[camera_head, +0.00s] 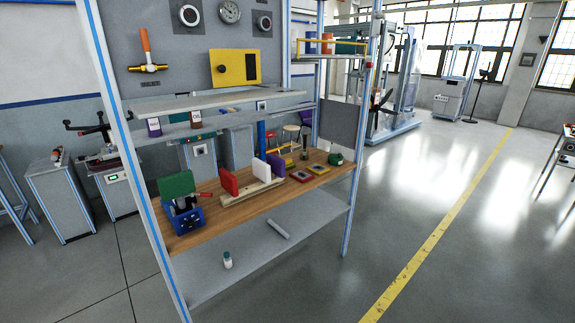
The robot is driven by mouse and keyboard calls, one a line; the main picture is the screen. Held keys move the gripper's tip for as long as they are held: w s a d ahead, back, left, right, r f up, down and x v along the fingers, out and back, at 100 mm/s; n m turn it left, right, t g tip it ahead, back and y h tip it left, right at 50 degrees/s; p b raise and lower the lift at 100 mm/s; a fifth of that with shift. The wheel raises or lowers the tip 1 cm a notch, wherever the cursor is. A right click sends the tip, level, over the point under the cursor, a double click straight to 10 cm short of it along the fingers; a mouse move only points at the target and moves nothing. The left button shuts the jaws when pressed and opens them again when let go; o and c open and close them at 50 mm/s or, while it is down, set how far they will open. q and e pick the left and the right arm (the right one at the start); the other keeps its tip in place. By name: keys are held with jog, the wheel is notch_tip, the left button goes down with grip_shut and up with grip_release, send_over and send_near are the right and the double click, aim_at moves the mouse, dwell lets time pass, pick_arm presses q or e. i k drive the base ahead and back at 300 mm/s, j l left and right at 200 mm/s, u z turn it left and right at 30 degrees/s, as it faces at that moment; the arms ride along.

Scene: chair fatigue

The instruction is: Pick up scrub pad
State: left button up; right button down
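I cannot tell for certain which item is the scrub pad. Several flat pad-like pieces stand upright on the wooden shelf (240,212) of the workstation: a green one (176,184) at the left above a blue holder (187,219), a red one (229,182), a white one (262,167) and a purple one (276,165). The red and white ones stand at a pale wooden rack (252,193). Neither of my grippers is in view.
The workstation's blue-edged posts (131,150) frame the shelf. Small trays (300,176) and a dark green item (336,158) sit at its right.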

aim_at(289, 164)
jog(key=i+l+u, duration=0.1)
jog(key=i+l, duration=0.3)
jog(key=i+l+u, duration=0.1)
jog(key=i+l, duration=0.3)
jog(key=i+l+u, duration=0.1)
jog(key=i+l, duration=0.3)
jog(key=l, duration=0.15)
jog(key=i+l+u, duration=0.1)
jog(key=i+l, duration=0.25)
jog(key=l, duration=0.15)
jog(key=i+l+u, duration=0.1)
jog(key=i+l, duration=0.25)
jog(key=l, duration=0.15)
jog(key=i+l+u, duration=0.1)
jog(key=i+l, duration=0.25)
jog(key=l, duration=0.2)
jog(key=i+l+u, duration=0.1)
jog(key=i+l, duration=0.2)
jog(key=l, duration=0.3)
jog(key=i+l+u, duration=0.1)
jog(key=i+l, duration=0.2)
jog(key=l, duration=0.3)
